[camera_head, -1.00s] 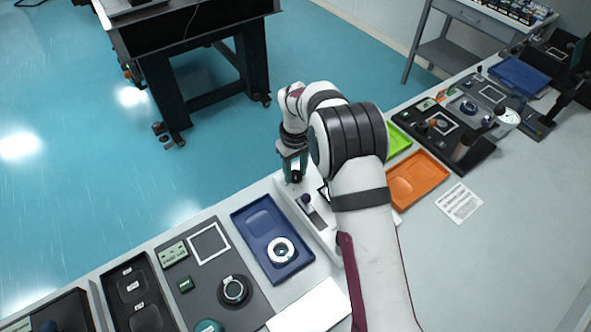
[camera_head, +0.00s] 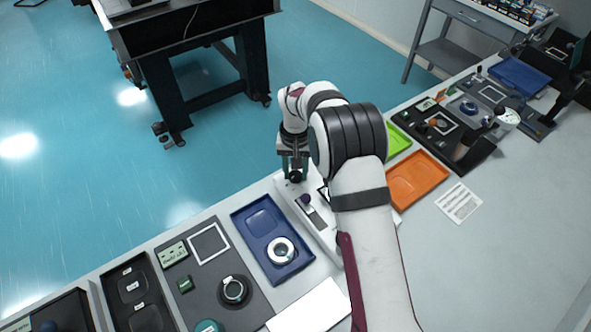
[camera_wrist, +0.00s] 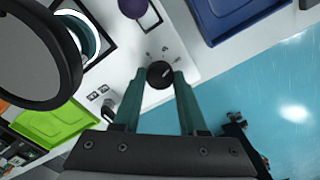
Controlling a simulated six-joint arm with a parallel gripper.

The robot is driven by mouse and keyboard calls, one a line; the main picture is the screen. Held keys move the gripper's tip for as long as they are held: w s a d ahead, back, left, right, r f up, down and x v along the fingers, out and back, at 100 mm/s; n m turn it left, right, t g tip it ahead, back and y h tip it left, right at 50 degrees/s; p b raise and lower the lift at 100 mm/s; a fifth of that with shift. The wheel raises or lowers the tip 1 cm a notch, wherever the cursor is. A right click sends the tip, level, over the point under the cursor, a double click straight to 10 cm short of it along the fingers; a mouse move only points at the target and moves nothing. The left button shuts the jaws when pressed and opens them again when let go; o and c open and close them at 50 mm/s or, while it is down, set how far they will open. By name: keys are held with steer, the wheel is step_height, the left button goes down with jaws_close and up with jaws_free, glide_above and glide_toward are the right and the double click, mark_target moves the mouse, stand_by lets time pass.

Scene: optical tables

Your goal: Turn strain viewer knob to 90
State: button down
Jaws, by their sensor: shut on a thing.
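The strain viewer (camera_head: 321,226) is a white device at the bench's far edge, partly hidden behind my arm in the head view. Its black round knob (camera_head: 295,177) sits at its far end. In the wrist view the knob (camera_wrist: 160,75) has a pale pointer line, with small marks on the white panel (camera_wrist: 180,62) around it, too small to read. My gripper (camera_head: 294,168) points down over the knob. In the wrist view, the gripper's (camera_wrist: 158,80) two green fingers stand on either side of the knob, shut on it.
A purple knob (camera_head: 306,199) stands on the same device. A blue tray (camera_head: 272,222) with a white ring lies to the left. Green (camera_head: 397,139) and orange (camera_head: 415,182) trays lie to the right. A large dark disc (camera_wrist: 28,55) fills the wrist view's upper left.

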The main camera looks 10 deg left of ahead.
mark_target(296, 175)
steer(key=shift+m, duration=1.6)
steer(key=shift+c, duration=2.2)
jaws_free()
step_height(296, 175, up, 16)
steer(key=shift+f, duration=0.1)
